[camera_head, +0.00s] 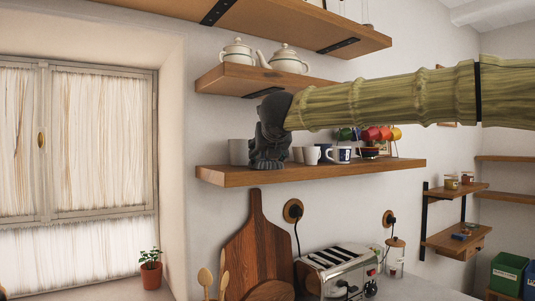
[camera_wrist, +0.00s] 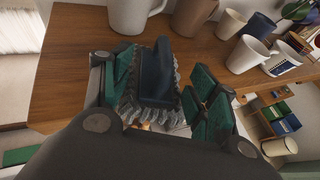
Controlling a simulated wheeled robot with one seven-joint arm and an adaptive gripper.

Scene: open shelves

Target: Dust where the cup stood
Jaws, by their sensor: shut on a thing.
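My gripper (camera_head: 268,150) is over the left part of the middle wooden shelf (camera_head: 375,171). In the wrist view my gripper (camera_wrist: 160,95) is shut on a dark blue duster (camera_wrist: 157,70) with a grey ragged fringe. The duster is low at the shelf's surface; whether it touches the wood I cannot tell. A large light grey cup (camera_wrist: 132,14) stands behind it, and it shows left of my gripper in the head view (camera_head: 239,151). A white cup (camera_wrist: 246,54) stands to the right. The frames do not show which spot a cup stood on.
A brown cup (camera_wrist: 192,16), a beige cup (camera_wrist: 230,22) and a white and blue mug (camera_head: 340,155) stand close by. Coloured cups (camera_head: 371,134) hang farther right. A shelf with teapots (camera_head: 238,54) is above. A toaster (camera_head: 340,270) and cutting board (camera_head: 258,245) are below. Bare wood lies left in the wrist view.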

